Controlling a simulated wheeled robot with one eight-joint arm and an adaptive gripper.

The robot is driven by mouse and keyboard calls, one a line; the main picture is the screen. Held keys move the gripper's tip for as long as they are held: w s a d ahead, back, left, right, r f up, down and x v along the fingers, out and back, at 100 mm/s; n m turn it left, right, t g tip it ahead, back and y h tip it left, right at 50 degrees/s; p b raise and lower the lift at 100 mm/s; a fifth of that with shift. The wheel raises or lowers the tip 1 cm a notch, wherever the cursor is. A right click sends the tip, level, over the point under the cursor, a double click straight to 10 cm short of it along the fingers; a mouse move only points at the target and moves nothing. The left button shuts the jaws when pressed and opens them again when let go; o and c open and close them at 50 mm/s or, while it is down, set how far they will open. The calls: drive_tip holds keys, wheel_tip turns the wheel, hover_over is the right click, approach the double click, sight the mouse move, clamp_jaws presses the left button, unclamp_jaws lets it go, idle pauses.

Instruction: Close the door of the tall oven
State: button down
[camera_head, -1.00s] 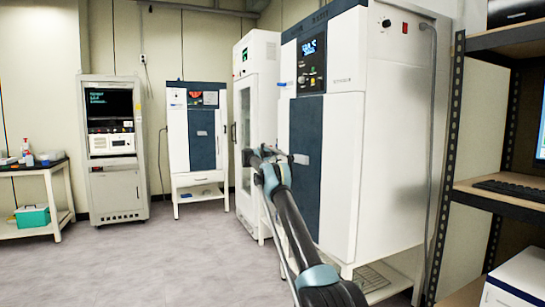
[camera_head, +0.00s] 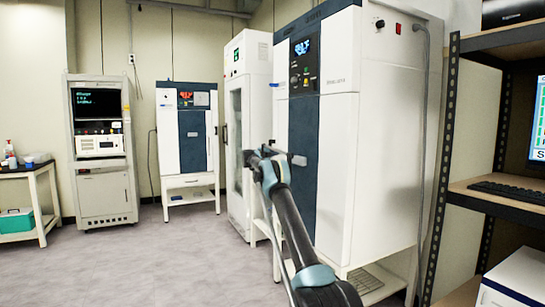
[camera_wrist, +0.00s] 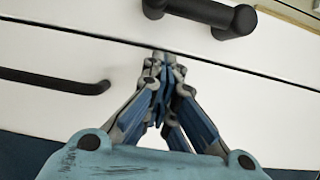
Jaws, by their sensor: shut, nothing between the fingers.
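A large white oven-like cabinet (camera_head: 378,140) with a dark blue front panel and lit display stands at the right. A tall narrow white cabinet (camera_head: 259,95) with a glazed door (camera_head: 235,150) stands just left of it. I cannot tell for sure which is the tall oven; neither door looks swung wide. My gripper (camera_head: 252,156) is shut and empty, in front of these two fronts. In the wrist view its fingertips (camera_wrist: 164,58) are over white panels close to a dark seam. A black handle (camera_wrist: 215,18) is above them, and another black handle (camera_wrist: 60,82) is at the left. Contact is unclear.
A smaller blue-and-white oven (camera_head: 187,130) and a grey instrument rack (camera_head: 103,190) stand along the back wall. A shelf with a keyboard (camera_head: 510,190) is close on the right. A side table (camera_head: 30,172) is at the far left. The left and middle floor is open.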

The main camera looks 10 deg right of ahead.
drive_tip(key=s+a, duration=0.2)
drive_tip(key=a, duration=0.5)
drive_tip(key=s+a, duration=0.3)
drive_tip(key=a, duration=0.3)
drive_tip(key=s+a+r+n+t+y, duration=0.1)
drive_tip(key=s+r+n+t+y, duration=0.3)
drive_tip(key=r, duration=0.5)
drive_tip(key=s+a+r+n+t+y, duration=0.1)
drive_tip(key=s+r+n+t+y, duration=0.15)
drive_tip(key=r+n, duration=0.45)
drive_tip(key=s+a+r+n+g+y, duration=0.1)
drive_tip(key=s+a+r+n+y, duration=0.1)
drive_tip(key=s+n+y, duration=0.5)
drive_tip(key=s+a+r+n+y, duration=0.1)
drive_tip(key=s+r+n+y, duration=0.15)
drive_tip(key=s, duration=0.95)
drive_tip(key=s+d+f+n+g+h, duration=0.1)
drive_tip(key=s+d+f+g, duration=0.3)
drive_tip(key=s+f, duration=1.1)
drive_tip(key=s+d+f+n+g, duration=0.4)
drive_tip(key=s+f, duration=1.2)
drive_tip(key=s, duration=1.3)
drive_tip(key=s+d+f+n+g+h, duration=0.1)
drive_tip(key=s+d+f+g, duration=0.5)
drive_tip(key=s+f, duration=1)
drive_tip(key=s+n+g, duration=0.1)
drive_tip(key=s, duration=0.5)
drive_tip(key=shift+h, duration=0.3)
